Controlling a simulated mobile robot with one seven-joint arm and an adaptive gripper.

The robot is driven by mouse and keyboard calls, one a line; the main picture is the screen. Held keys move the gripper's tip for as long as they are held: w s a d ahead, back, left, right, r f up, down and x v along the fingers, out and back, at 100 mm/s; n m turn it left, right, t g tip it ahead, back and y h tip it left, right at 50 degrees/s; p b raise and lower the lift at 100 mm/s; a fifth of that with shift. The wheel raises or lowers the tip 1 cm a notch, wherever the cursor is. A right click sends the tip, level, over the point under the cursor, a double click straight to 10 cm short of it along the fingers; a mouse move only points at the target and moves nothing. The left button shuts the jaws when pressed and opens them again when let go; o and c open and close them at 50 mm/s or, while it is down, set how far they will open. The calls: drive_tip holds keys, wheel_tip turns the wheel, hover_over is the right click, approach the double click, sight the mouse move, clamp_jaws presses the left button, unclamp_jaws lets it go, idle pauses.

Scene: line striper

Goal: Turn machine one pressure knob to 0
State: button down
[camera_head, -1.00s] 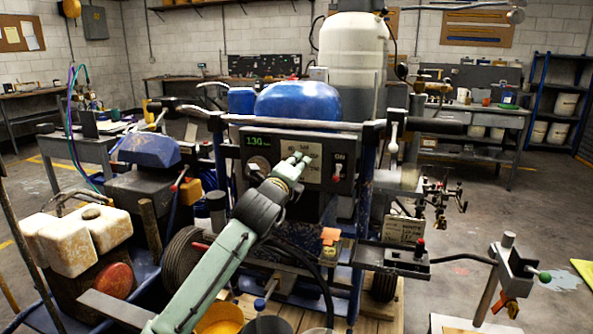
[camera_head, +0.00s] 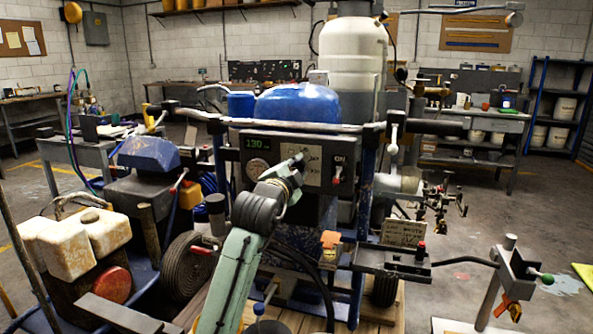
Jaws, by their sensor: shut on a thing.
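The line striper's control panel (camera_head: 326,185) faces me, with a green display (camera_head: 256,143) reading about 130 and a round gauge (camera_head: 258,169) below it. My gripper (camera_head: 297,163) is at the middle of the panel, seen from behind. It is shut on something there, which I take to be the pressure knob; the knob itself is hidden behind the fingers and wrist. The label near the fingers is partly covered and hard to read.
A handlebar (camera_head: 300,126) crosses above the panel, with a blue motor cover (camera_head: 298,103) and a white tank (camera_head: 352,58) behind. Another machine with a blue cover (camera_head: 149,152) stands at left. A metal arm with a green knob (camera_head: 546,279) juts out at right.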

drive_tip(key=n, duration=0.4)
drive_tip(key=shift+p, duration=0.4)
drive_tip(key=shift+n+p, duration=0.4)
drive_tip(key=shift+n, duration=1.4)
drive_tip(key=c, duration=1.2)
unclamp_jaws()
drive_tip(key=shift+c, duration=0.2)
drive_tip(key=v, duration=1.2)
drive_tip(key=shift+r, duration=0.1)
